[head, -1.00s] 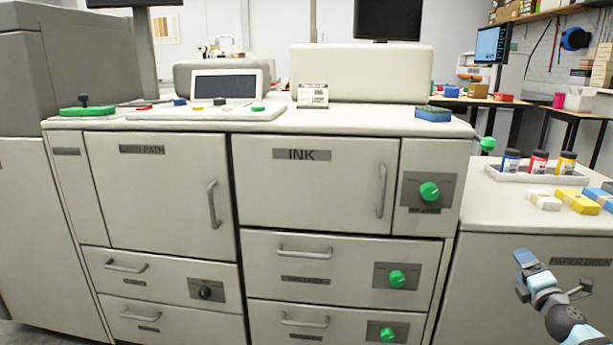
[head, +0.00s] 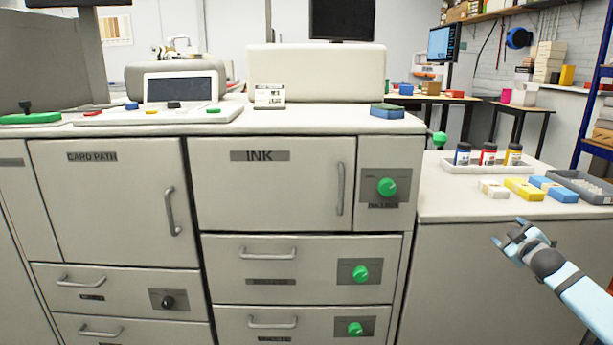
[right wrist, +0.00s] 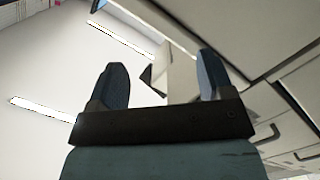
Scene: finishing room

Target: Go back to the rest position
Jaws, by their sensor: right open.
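My right gripper (head: 512,237) is raised in front of the lower side counter at the right of the head view. It is open and empty. In the right wrist view its two dark fingers (right wrist: 161,85) stand wide apart with nothing between them. Past them the ceiling lights and the cabinet fronts show at a tilt. My left gripper is in neither view.
The side counter (head: 440,205) holds a tray of ink bottles (head: 488,156) and a yellow box (head: 524,190).

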